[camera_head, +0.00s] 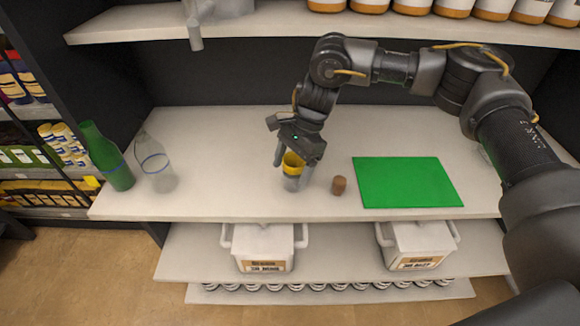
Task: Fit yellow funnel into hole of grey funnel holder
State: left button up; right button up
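The yellow funnel (293,163) is at the middle of the white shelf top, right between the fingers of my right gripper (292,162). The gripper points down and its fingers sit on either side of the funnel; whether they press on it is too small to tell. A greyish, partly clear piece, likely the grey funnel holder (293,183), stands directly below the funnel on the shelf. The funnel's lower end is hidden, so I cannot tell how far it sits in the hole. My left gripper is not in view.
A brown cork (339,185) stands just right of the holder. A green mat (405,182) lies further right. A green bottle (107,158) and a clear bottle (154,163) stand at the left. An upper shelf (270,24) with jars hangs above; white bins (263,242) sit below.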

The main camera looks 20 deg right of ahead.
jog(key=shift+r, duration=0.1)
jog(key=shift+w+r, duration=0.1)
jog(key=shift+r, duration=0.15)
jog(key=b+v, duration=0.2)
jog(key=v, duration=0.6)
jog(key=shift+d+r, duration=0.25)
jog(key=shift+r, duration=0.1)
jog(key=shift+w+d+r, duration=0.1)
jog(key=shift+d+r, duration=0.15)
jog(key=shift+r, duration=0.4)
jog(key=shift+f, duration=0.1)
